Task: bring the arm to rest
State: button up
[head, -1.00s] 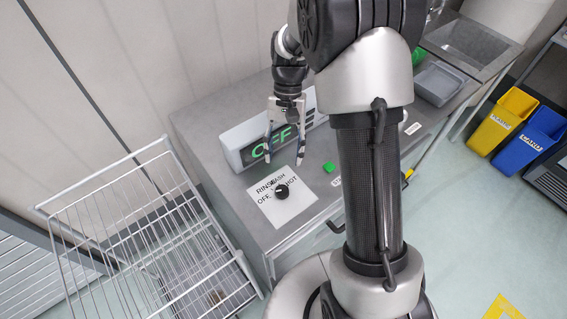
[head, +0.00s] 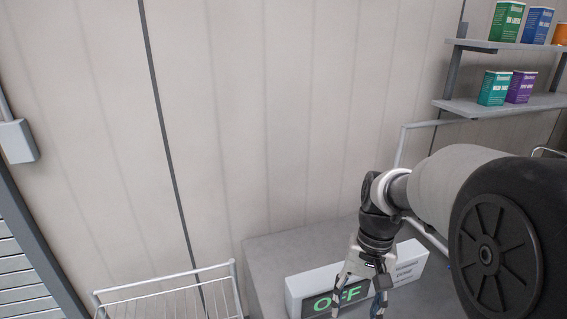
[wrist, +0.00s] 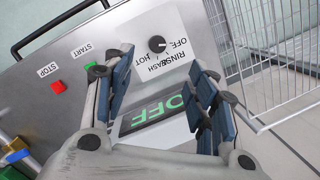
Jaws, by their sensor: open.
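My gripper (head: 358,300) is open and empty in front of the display box (head: 398,268), which shows a green OFF; its fingertips run to the lower edge of the head view. In the wrist view the two fingers (wrist: 165,95) stand apart, with the OFF display (wrist: 150,115) seen between them. Beyond the fingers are a black knob (wrist: 156,44) on a white dial plate, a green START button (wrist: 90,66) and a red STOP button (wrist: 58,87). My arm reaches in from the right in the head view.
A wire rack (head: 165,285) stands left of the grey machine top (head: 290,243). Wall shelves (head: 505,108) with several boxes are at upper right. A grey wall box (head: 17,140) is at far left. The wall in the middle is bare.

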jog(key=s+r+n+t+b, duration=0.1)
jog(key=s+r+n+t, duration=0.1)
jog(key=s, duration=0.6)
jog(key=s+a+r+n+t+h, duration=0.1)
jog(key=s+r+t, duration=0.3)
jog(key=s, duration=0.4)
jog(key=shift+s+a+r+n+b, duration=0.15)
jog(key=shift+r+n+b, duration=0.2)
jog(key=shift+n+b, duration=0.05)
